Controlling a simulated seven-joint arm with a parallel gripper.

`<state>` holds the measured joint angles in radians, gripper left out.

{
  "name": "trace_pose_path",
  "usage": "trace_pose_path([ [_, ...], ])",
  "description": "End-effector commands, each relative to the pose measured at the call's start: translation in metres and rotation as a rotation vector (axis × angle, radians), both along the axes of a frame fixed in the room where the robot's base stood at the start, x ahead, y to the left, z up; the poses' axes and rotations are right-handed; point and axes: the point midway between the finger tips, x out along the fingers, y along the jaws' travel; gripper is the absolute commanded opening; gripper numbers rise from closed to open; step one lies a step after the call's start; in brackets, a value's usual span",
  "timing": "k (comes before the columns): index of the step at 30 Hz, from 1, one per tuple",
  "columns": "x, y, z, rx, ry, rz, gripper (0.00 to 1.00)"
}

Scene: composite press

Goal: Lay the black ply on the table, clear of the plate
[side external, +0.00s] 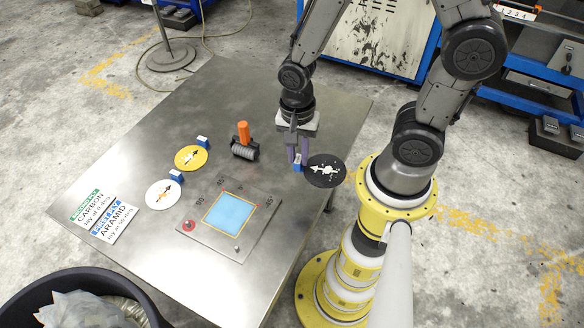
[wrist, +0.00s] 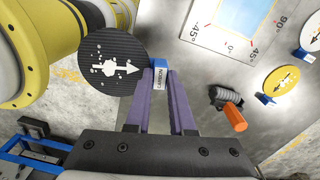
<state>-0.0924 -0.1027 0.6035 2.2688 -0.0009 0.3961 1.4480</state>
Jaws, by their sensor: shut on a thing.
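The black ply (side external: 324,173) is a round dark disc with a white arrow and white specks, and a blue tab (side external: 298,160) on its edge. My gripper (side external: 298,155) is shut on that tab near the table's right edge. In the wrist view the ply (wrist: 112,80) extends left from the tab (wrist: 158,77) between my fingertips (wrist: 160,82). I cannot tell whether the ply touches the table (side external: 160,110); its right part appears past the edge. The plate (side external: 190,240), with angle marks and a light-blue square (side external: 230,214), lies left of the ply, apart from it.
A roller with an orange handle (side external: 243,132) lies behind the plate. A yellow disc (side external: 186,164) and a white disc (side external: 155,203), each with a blue tab, lie to the left. Carbon and aramid signs (side external: 105,215) are at the left edge. A black bin (side external: 22,305) stands in front.

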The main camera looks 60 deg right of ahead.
Motion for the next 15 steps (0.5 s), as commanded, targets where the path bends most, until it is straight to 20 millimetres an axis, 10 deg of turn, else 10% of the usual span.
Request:
trace_pose_path([
  [7,-0.034,-0.043,0.000,0.001,-0.008,-0.149,0.00],
  [15,-0.028,-0.057,-0.001,0.000,-0.021,-0.217,0.00],
])
